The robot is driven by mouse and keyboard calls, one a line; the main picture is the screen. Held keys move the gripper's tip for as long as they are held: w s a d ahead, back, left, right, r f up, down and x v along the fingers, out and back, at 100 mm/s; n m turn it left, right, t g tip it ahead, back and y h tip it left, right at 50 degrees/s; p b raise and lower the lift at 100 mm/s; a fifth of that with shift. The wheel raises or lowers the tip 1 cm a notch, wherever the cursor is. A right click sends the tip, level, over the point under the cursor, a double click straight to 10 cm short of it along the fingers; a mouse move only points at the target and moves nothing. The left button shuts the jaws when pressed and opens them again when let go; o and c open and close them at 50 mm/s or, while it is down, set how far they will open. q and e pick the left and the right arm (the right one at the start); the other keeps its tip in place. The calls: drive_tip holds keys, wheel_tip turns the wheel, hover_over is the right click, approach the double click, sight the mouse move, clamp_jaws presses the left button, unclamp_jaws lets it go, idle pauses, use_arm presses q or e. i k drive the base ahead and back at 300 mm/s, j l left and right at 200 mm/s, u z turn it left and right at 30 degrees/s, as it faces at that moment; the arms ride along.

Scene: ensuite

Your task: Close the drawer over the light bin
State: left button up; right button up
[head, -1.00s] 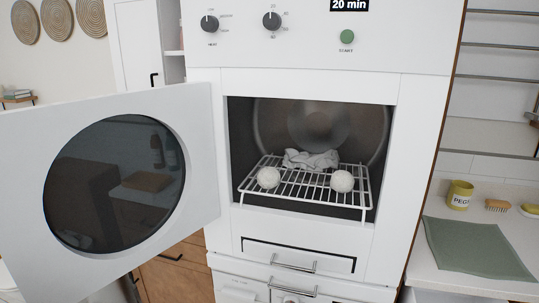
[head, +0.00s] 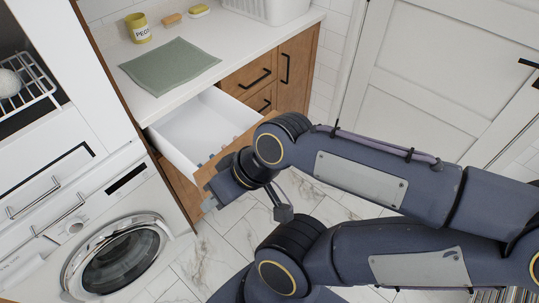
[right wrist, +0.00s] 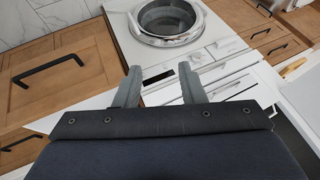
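My right gripper (head: 212,202) is by the outer end of this drawer, pointing down and left. Whether it touches the drawer cannot be told. In the right wrist view its two grey fingers (right wrist: 160,86) are spread apart with nothing held between them. I cannot make out which compartment is the light bin. My left gripper is not in view.
A washing machine (head: 118,258) stands left of the drawer. Wooden cabinets with black handles (head: 254,78) are beyond it. The counter holds a green cloth (head: 170,66), a yellow peg pot (head: 138,27) and a white basket (head: 268,10). Marble-look floor (head: 225,240) lies below.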

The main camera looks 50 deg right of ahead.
sight(197, 129)
drive_tip(key=z, duration=1.65)
drive_tip(key=i+j+z, duration=0.35)
drive_tip(key=i+j, duration=0.1)
drive_tip(key=i, duration=0.05)
